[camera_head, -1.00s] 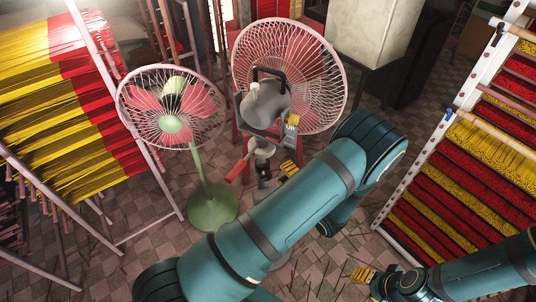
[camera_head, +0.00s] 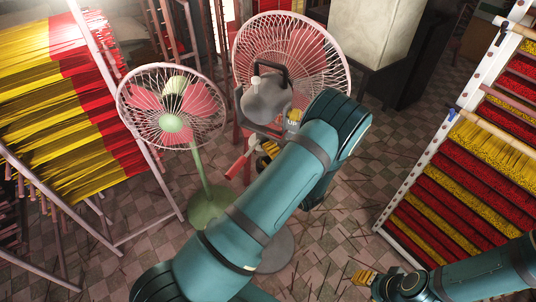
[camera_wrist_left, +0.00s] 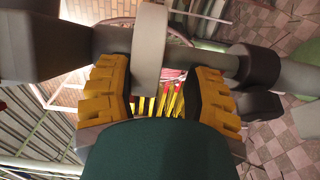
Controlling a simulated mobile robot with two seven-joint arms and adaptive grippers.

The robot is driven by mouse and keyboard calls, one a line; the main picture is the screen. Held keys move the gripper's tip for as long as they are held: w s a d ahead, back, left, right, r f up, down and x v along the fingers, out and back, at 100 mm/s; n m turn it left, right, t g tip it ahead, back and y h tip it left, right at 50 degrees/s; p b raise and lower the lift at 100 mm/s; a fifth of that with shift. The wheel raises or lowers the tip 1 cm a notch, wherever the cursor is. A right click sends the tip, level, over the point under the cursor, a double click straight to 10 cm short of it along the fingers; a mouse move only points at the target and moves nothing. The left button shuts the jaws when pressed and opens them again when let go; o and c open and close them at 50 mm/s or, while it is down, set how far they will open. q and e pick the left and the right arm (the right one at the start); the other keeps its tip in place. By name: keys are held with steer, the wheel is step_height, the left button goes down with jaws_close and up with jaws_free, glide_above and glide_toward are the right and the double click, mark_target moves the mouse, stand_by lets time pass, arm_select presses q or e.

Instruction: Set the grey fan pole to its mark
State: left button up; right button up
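The large fan (camera_head: 325,50) has a pale pink cage and a grey motor housing (camera_head: 266,100), at the top middle of the head view. My left arm covers most of what is below it. A round grey base (camera_head: 277,248) shows partly behind that arm. My left gripper (camera_head: 268,152) is just below the motor housing. In the left wrist view, its yellow fingers (camera_wrist_left: 163,90) are apart. A grey pole (camera_wrist_left: 205,60) with a thick grey collar (camera_wrist_left: 150,45) crosses ahead of them. Contact is unclear. My right gripper (camera_head: 362,277) is low at the right, fingers unclear. I see no floor mark.
A smaller fan with a green pole and base (camera_head: 208,207) stands close on the left. Racks of yellow and red incense sticks stand at left (camera_head: 70,110) and right (camera_head: 450,190).

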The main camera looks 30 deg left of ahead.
mark_target(268, 136)
arm_select(q)
steer(key=shift+f, duration=0.15)
jaws_close()
step_height(268, 136, up, 8)
steer(key=p, duration=0.7)
steer(key=shift+r, duration=0.2)
steer(key=shift+r+p, duration=0.5)
steer(key=shift+s+f, duration=0.1)
steer(key=shift+d, duration=0.1)
steer(key=shift+o, duration=1.5)
jaws_free()
steer(key=shift+d, duration=0.1)
